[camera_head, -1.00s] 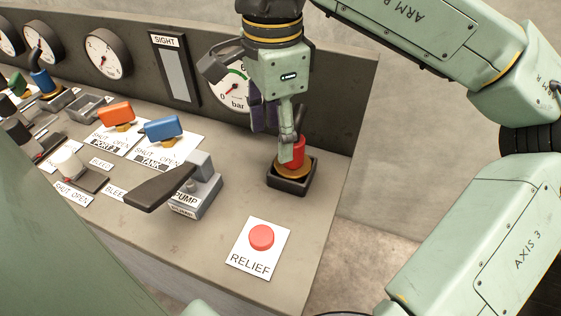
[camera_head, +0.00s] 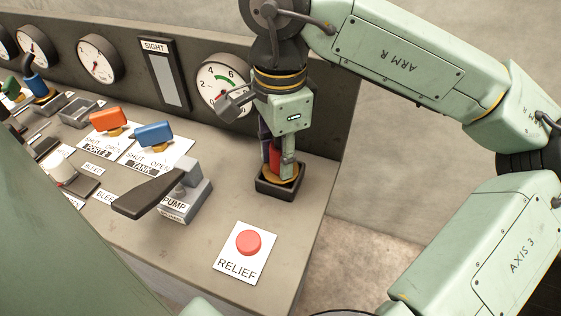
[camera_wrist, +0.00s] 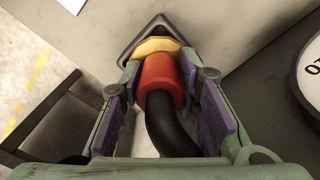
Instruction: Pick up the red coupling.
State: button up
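The red coupling (camera_head: 275,153) stands upright on an orange-yellow ring in a dark square holder (camera_head: 291,190) at the panel's right end. In the wrist view the coupling (camera_wrist: 161,76) lies between my two fingers, with a black hose (camera_wrist: 171,130) running from it toward the camera. My gripper (camera_wrist: 160,68) is open around the coupling, with its tips near the ring; narrow gaps show beside both purple pads. In the head view my gripper (camera_head: 277,165) points down over the holder and partly hides the coupling.
A dial gauge (camera_head: 222,85) is on the back wall close behind my gripper. The pump lever (camera_head: 150,193), blue tank handle (camera_head: 154,133) and orange handle (camera_head: 110,119) stand to the left. The red relief button (camera_head: 248,242) is in front. The panel's right edge is near the holder.

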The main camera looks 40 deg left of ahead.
grip_shut()
jog(key=shift+r, duration=0.1)
dwell(0.3)
